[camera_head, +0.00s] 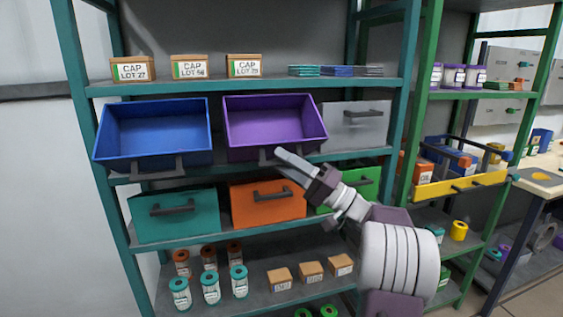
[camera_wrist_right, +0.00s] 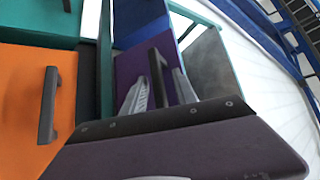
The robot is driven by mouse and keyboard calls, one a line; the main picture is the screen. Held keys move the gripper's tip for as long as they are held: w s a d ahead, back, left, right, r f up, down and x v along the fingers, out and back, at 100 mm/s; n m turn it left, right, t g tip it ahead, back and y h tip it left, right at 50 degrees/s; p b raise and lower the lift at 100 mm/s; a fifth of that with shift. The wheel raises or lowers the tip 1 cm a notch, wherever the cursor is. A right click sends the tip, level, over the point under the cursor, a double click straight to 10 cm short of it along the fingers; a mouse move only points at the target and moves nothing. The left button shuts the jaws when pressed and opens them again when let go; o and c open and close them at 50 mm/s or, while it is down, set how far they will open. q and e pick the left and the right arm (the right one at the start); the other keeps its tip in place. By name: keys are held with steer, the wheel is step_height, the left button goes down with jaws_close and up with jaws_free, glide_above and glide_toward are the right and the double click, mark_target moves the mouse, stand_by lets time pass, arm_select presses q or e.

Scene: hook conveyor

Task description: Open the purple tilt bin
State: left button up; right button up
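The purple tilt bin (camera_head: 275,122) is in the second row of the teal rack, tipped forward with its empty inside showing. Its dark bar handle (camera_head: 283,152) is low on its front. My right gripper (camera_head: 286,163) is at this handle. In the right wrist view the purple front (camera_wrist_right: 128,66) is close, and the handle (camera_wrist_right: 158,75) stands between my two grey fingers (camera_wrist_right: 158,93). Gaps show on both sides, so the gripper looks open around the handle. Whether a fingertip touches the bin is hidden. My left gripper is not in view.
A blue bin (camera_head: 155,130) beside it is also tipped open. A grey bin (camera_head: 355,125) to the right looks closed. Below are closed teal (camera_head: 176,228), orange (camera_head: 268,212) and green (camera_head: 362,180) bins. Cap boxes (camera_head: 189,68) stand on the shelf above.

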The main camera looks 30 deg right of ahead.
steer(key=v, duration=0.8)
steer(key=shift+s+f, duration=0.15)
steer(key=shift+d, duration=0.1)
